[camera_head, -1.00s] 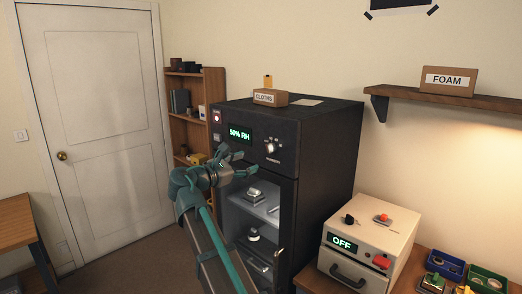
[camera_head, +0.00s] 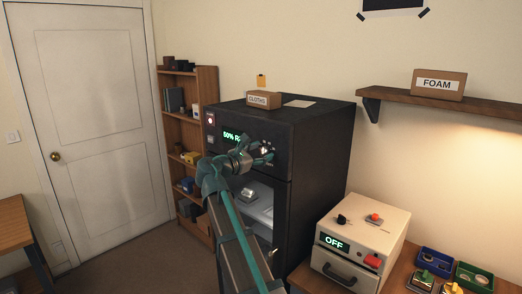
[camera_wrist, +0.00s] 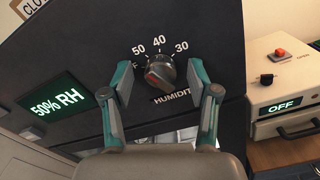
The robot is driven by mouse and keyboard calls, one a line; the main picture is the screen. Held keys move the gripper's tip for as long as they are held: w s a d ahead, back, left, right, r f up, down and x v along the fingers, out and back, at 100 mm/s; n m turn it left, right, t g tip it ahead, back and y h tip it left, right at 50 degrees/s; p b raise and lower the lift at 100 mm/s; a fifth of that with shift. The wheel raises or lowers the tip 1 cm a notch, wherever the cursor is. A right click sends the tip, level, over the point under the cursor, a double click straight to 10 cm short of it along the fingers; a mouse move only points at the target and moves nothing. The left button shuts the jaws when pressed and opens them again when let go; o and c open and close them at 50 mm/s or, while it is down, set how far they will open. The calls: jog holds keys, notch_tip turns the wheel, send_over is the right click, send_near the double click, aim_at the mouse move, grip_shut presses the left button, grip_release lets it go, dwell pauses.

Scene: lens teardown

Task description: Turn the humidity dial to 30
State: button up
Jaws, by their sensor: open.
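The humidity dial (camera_wrist: 160,72) is a dark round knob with a red pointer, on the front panel of the black cabinet (camera_head: 318,135). The numbers 50, 40 and 30 run around its top from left to right. The red mark lies on the knob's lower left side. The green display (camera_wrist: 58,100) reads 50% RH; it is partly hidden by my arm in the head view. My gripper (camera_wrist: 162,82) is open, with one finger on each side of the dial in the wrist view. I cannot tell whether either finger touches it. In the head view my gripper (camera_head: 262,150) covers most of the dial.
A box marked CLOTHS (camera_head: 263,100) sits on the cabinet top. A beige device (camera_head: 362,238) with an OFF display stands to the right, beside blue and green trays. A shelf (camera_head: 440,103) with a FOAM box is on the wall.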

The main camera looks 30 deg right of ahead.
jog(key=shift+d, duration=0.1)
grip_shut()
dwell(0.3)
jog(key=shift+f+m+b, duration=0.1)
jog(key=shift+m+b, duration=0.4)
jog(key=shift+b, duration=0.15)
jog(key=m+b, duration=0.3)
jog(key=b, duration=0.1)
jog(key=shift+f+m, duration=0.2)
jog(key=shift+m, duration=0.2)
jog(key=m+b, duration=0.4)
jog(key=b, duration=0.1)
jog(key=m+b, duration=0.5)
jog(key=shift+f, duration=0.1)
jog(key=m+b, duration=0.4)
jog(key=shift+s, duration=0.1)
